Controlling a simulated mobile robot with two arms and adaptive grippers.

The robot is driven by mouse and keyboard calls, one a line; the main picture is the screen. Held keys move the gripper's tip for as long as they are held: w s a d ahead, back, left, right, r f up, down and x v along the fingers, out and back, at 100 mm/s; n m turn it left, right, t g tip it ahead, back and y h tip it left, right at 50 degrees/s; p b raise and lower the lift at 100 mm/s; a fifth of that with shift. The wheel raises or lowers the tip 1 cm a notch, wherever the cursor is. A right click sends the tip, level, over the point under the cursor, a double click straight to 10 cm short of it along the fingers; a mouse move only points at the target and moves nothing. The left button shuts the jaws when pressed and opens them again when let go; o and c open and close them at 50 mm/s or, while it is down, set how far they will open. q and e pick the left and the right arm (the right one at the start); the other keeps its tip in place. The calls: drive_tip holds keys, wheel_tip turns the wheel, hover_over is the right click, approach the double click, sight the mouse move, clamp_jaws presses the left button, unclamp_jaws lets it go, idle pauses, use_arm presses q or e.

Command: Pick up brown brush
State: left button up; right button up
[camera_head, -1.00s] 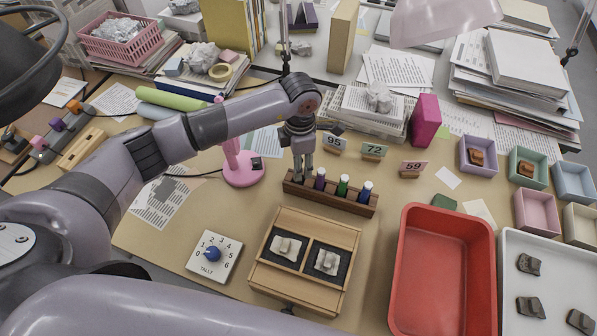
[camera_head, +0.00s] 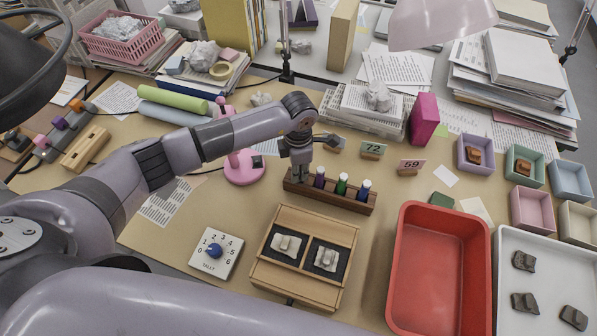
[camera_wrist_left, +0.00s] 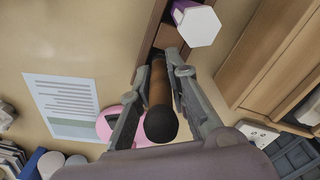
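The brown brush (camera_wrist_left: 158,82) stands upright in the wooden rack, with its dark rounded tip (camera_wrist_left: 161,125) towards the wrist camera. My left gripper (camera_wrist_left: 158,75) is around it, one finger on each side; it looks open, and contact is hard to judge. In the head view my left gripper (camera_head: 299,172) is low over the left end of the wooden rack (camera_head: 328,194) and hides the brush. The rack also holds purple (camera_head: 319,177), green (camera_head: 342,184) and blue (camera_head: 363,189) handled items, right of my gripper. My right gripper is not in view.
A pink lamp base (camera_head: 245,168) stands left of the rack. Number cards 72 (camera_head: 373,149) and 59 (camera_head: 411,164) stand behind it. A wooden tray with two sherds (camera_head: 262,271) and a red bin (camera_head: 403,268) lie in front. Bare table (camera_head: 225,212) shows left of the wooden tray.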

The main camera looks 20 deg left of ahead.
use_arm(q)
clamp_jaws()
drive_tip(key=shift+r, duration=0.1)
wheel_tip(320, 180, up, 20)
drive_tip(key=b, duration=0.4)
idle(0.7)
